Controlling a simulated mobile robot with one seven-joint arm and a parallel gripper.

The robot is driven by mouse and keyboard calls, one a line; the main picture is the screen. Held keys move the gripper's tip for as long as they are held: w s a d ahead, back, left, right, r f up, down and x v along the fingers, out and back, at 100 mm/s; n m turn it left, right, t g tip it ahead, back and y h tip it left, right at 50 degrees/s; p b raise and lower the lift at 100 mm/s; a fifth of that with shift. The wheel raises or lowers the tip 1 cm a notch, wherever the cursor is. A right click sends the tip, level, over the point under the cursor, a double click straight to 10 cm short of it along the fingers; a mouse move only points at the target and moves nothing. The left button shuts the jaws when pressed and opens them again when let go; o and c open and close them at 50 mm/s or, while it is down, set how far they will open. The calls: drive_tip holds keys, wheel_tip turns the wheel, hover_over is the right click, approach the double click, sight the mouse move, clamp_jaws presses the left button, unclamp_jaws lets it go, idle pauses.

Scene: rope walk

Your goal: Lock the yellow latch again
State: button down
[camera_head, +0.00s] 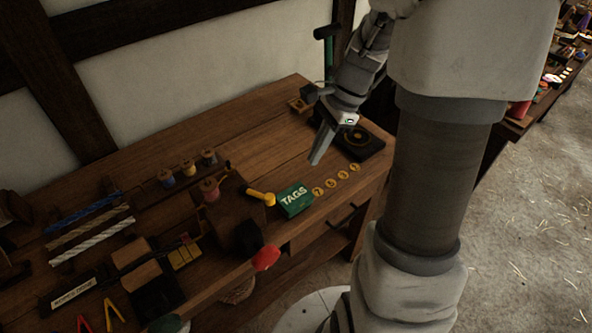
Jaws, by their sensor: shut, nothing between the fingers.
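A yellow lever with a rounded end (262,197) appears to be the yellow latch. It sticks out to the right from a dark wooden block, beside the green TAGS box. From this view I cannot tell whether it is locked. My gripper (318,157) points down over the right part of the workbench. Its fingers are shut and empty. It is above and to the right of the lever in the picture, clearly apart from it.
The green TAGS box (295,199) and several round yellow tags (331,183) lie near the bench's front edge. A red knob (265,257) juts out in front. Spools (188,168) and rope samples (90,226) are to the left. Bare wood (245,145) is behind.

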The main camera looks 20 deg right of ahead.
sight(257, 194)
drive_tip(key=a+f, duration=0.2)
drive_tip(key=f, duration=0.1)
drive_tip(key=a+f, duration=0.2)
drive_tip(key=f, duration=0.1)
drive_tip(key=a+f, duration=0.2)
drive_tip(key=shift+s+a+f, duration=0.1)
drive_tip(key=shift+a+f, duration=0.05)
drive_tip(key=shift+f, duration=0.25)
drive_tip(key=shift+a, duration=0.55)
